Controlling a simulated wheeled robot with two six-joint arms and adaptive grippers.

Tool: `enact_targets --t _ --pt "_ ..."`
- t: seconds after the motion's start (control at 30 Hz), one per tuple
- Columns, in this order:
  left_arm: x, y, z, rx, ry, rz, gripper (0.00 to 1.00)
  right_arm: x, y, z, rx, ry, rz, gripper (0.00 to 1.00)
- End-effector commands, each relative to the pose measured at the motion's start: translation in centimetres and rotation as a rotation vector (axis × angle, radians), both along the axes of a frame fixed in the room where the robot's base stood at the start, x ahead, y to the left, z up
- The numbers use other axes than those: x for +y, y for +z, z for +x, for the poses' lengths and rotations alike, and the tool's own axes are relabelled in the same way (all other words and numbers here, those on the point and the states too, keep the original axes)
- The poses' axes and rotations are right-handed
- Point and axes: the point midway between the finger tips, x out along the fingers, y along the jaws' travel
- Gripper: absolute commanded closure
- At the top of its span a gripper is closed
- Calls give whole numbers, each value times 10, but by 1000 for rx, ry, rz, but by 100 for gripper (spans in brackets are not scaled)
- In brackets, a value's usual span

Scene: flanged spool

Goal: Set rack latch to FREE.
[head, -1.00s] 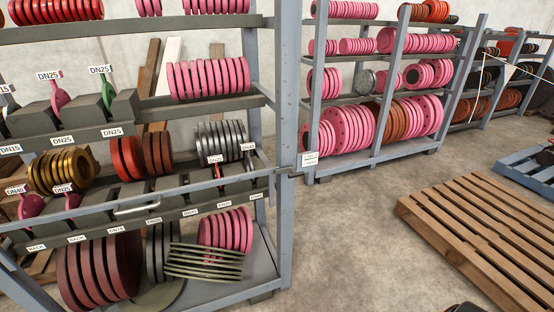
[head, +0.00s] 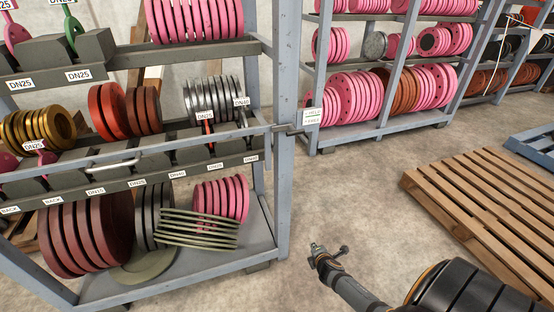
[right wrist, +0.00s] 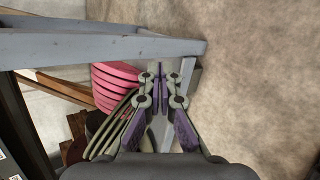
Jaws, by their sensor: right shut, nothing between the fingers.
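The rack latch (head: 288,129) is a small dark grey bar at the right front post of the near rack, at the right end of its front rail. A small white label (head: 312,116) beside it carries two lines, the lower one seemingly FREE. I cannot tell exactly which setting the latch is at. My right gripper (head: 315,247) is low over the floor, right of the rack and well below the latch, apart from it. In the right wrist view its fingers (right wrist: 161,74) are together and empty, with rack beams beyond. My left gripper is out of view.
The near rack's post (head: 284,170) and shelves hold pink, brown, brass and grey flanges. A second rack (head: 325,149) with pink flanges stands behind. A wooden pallet (head: 480,205) lies at the right. Concrete floor (head: 350,190) between them is clear.

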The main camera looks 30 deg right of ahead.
Motion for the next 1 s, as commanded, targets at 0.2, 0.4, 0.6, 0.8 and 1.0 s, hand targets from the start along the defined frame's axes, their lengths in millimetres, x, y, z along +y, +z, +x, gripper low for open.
enact_targets --t 0.2,0.4,0.6,0.8,1.0 --pt "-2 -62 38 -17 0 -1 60 4 184 127 -210 422 -919 100" --pt "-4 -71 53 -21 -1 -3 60 42 299 136 -286 471 -1420 100" --pt "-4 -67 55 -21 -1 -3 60 50 321 134 -293 468 -1508 100" --pt "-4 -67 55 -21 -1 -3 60 50 321 135 -292 468 -1502 100" --pt "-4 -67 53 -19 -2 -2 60 44 327 154 -293 463 -1498 100"
